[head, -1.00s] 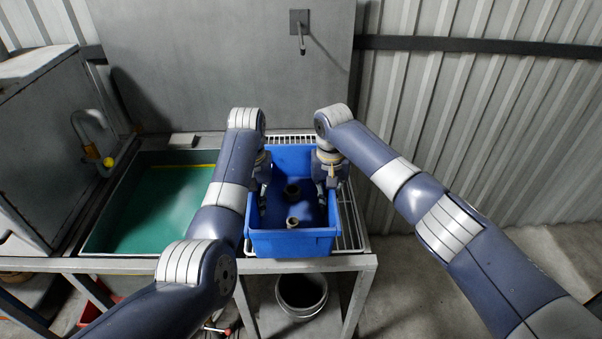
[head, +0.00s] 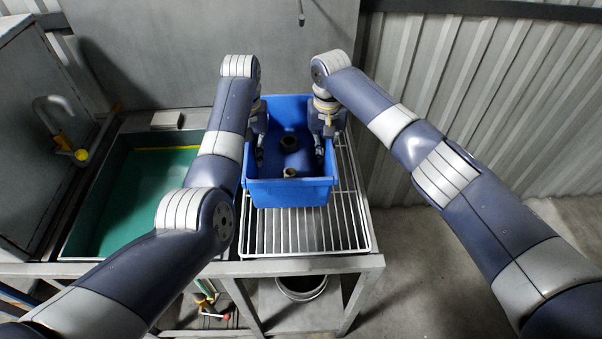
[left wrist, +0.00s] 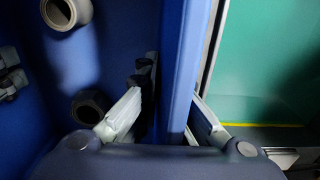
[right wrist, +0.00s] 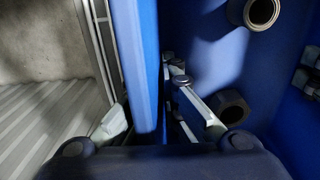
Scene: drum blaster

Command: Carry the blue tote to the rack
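The blue tote (head: 290,194) is over the wire rack (head: 300,240), toward its back. I cannot tell whether it touches the wires. A dark ring-shaped part (head: 289,144) and a paler one (head: 290,173) lie inside it. My left gripper (head: 259,155) is shut on the tote's left wall, which also shows in the left wrist view (left wrist: 181,60), one finger on each side. My right gripper (head: 320,152) is shut on the right wall, which shows in the right wrist view (right wrist: 136,50). The fingertips are partly hidden.
A green-bottomed sink (head: 130,205) with a tap (head: 60,130) lies left of the rack. A grey panel stands behind, and corrugated wall (head: 450,110) is on the right. A bucket (head: 302,290) stands below. The rack's front part is bare.

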